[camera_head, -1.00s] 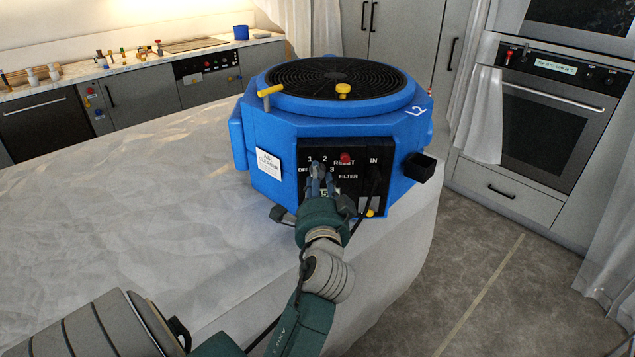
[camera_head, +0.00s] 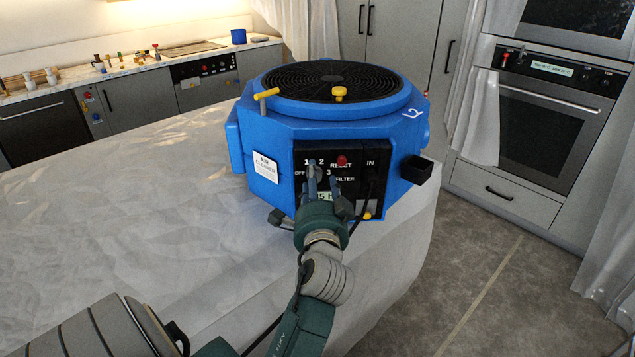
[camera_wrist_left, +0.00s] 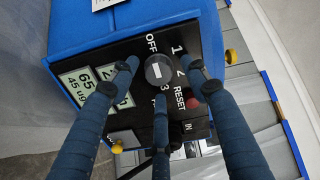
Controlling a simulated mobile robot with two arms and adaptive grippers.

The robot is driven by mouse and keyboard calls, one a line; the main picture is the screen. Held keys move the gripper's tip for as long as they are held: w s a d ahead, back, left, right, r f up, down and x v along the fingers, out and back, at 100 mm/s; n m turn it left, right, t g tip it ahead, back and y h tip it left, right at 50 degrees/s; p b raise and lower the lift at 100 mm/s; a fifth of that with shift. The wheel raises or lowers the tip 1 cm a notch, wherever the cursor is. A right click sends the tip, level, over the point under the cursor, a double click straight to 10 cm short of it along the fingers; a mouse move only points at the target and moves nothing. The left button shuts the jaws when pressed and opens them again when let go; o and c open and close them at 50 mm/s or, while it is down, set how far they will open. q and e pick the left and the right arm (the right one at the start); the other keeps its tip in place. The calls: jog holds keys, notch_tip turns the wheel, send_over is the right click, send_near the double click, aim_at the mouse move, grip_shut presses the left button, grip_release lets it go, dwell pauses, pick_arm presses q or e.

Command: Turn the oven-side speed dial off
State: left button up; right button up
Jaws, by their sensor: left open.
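A dark round speed dial (camera_wrist_left: 160,70) with a white mark sits on the black front panel of the blue air cleaner (camera_head: 262,135). The labels OFF, 1, 2 and 3 surround it. In the wrist view the white mark shows, but I cannot tell surely which label it points to. My left gripper (camera_wrist_left: 162,85) is open, its blue fingers spread around the dial. I cannot tell whether they touch it. In the head view the left gripper (camera_head: 321,178) reaches the panel from below and partly hides the dial. My right gripper is not in view.
A red reset button (camera_head: 342,161) and a small display are close to the fingers. The cleaner stands on a sheet-covered table (camera_head: 130,215). An oven (camera_head: 550,115) is at the right, with bare floor before it.

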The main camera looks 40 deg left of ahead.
pick_arm(q)
notch_tip(320, 180, up, 10)
dwell(0.5)
